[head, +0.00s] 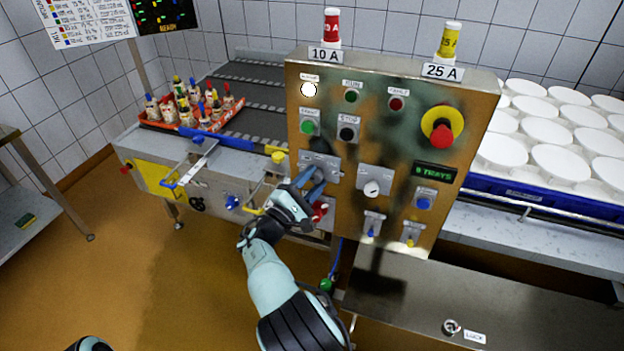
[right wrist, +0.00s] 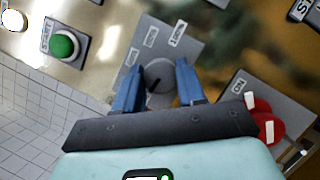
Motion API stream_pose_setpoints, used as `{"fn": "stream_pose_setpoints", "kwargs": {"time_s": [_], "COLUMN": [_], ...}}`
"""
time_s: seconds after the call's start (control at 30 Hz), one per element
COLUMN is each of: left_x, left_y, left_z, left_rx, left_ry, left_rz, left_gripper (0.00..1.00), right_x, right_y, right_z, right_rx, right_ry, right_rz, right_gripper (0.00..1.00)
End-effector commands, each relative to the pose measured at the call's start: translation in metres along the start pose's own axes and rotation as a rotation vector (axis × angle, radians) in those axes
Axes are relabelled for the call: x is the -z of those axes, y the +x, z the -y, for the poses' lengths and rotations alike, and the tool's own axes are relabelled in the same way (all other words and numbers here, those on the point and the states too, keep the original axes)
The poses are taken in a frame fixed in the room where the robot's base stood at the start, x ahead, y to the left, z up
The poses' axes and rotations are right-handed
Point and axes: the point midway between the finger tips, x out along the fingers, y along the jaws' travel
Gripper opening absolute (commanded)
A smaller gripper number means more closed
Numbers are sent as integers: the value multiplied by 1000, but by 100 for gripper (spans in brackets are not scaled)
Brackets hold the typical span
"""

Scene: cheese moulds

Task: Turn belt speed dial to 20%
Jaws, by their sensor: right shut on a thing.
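A round grey dial (right wrist: 158,80) with a black pointer line sits on a grey plate with several small labels, too blurred to read surely. I take it as the belt speed dial. My right gripper (right wrist: 157,88) is shut on it, one blue finger on each side. In the head view, the right gripper (head: 312,182) is at the lower left of the control panel (head: 365,135), in front of the labelled plate (head: 320,162), and hides the dial. The pointer slants in the right wrist view; the exact setting cannot be read. My left gripper is out of view.
A white knob (head: 372,188) is right of the gripper. Above are a green start button (head: 309,127) and a black stop button (head: 347,134). A red emergency button (head: 441,134) is farther right.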

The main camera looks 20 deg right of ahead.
Motion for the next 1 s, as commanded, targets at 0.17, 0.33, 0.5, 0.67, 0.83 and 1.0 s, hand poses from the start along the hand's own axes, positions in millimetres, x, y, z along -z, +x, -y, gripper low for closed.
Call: {"fn": "stream_pose_setpoints", "kwargs": {"time_s": [0.17,0.33,0.5,0.67,0.83,1.0], "left_x": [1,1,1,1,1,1], "left_y": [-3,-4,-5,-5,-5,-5], "left_z": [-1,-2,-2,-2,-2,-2], "left_rx": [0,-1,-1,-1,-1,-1], "left_ry": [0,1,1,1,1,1], "left_rz": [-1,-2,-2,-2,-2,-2], "left_gripper": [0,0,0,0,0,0], "right_x": [0,-1,0,0,0,0], "right_y": [0,0,0,0,0,0], "right_z": [-2,-1,-1,0,0,0], "right_rx": [-40,-59,-69,-70,-70,-69], "right_ry": [-85,-135,-157,-162,-162,-161], "right_rz": [0,1,0,0,0,0], "right_gripper": [9,9,9,9,9,65]}}
